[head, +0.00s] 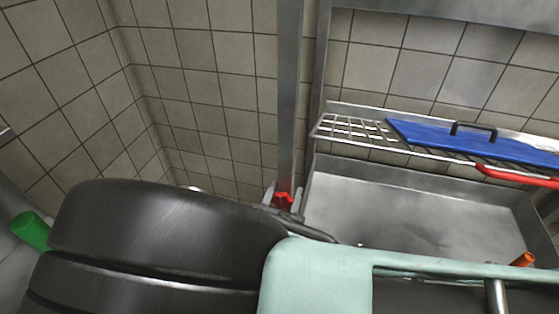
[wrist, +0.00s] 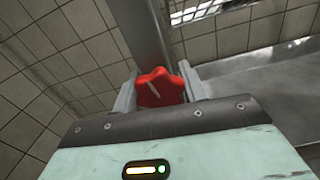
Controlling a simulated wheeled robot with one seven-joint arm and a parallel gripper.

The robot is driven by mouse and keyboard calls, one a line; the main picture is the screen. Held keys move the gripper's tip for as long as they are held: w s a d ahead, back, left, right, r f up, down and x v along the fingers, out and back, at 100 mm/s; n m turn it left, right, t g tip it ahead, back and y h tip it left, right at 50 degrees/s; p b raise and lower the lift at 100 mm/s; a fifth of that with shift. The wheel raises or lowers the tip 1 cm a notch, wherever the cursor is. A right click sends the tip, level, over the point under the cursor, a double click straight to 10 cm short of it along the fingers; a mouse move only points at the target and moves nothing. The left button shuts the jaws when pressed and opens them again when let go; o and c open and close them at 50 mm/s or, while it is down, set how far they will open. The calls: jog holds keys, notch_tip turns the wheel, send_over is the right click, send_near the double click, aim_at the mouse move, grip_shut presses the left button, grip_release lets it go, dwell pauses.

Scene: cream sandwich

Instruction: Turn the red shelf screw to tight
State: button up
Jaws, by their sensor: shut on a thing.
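The red shelf screw (wrist: 160,92) is a lobed knob with a pale slanted line on its face, set against a grey metal post (wrist: 144,35). My gripper (wrist: 157,84) has one finger on each side of the knob and is shut on it. In the head view the red screw (head: 284,201) shows low on the post (head: 289,90), between the finger ends of my gripper (head: 283,198). My dark arm hides much of the lower left there. I cannot tell how tight the screw is.
Right of the post is a wire shelf (head: 345,127) carrying a blue board (head: 480,143) with a black handle. A red handle (head: 515,178) sits at its front edge. Below is a metal basin (head: 410,210). Tiled walls (head: 200,70) stand behind and left.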

jog(key=shift+m, duration=0.6)
jog(key=o, duration=1)
jog(key=shift+c, duration=0.2)
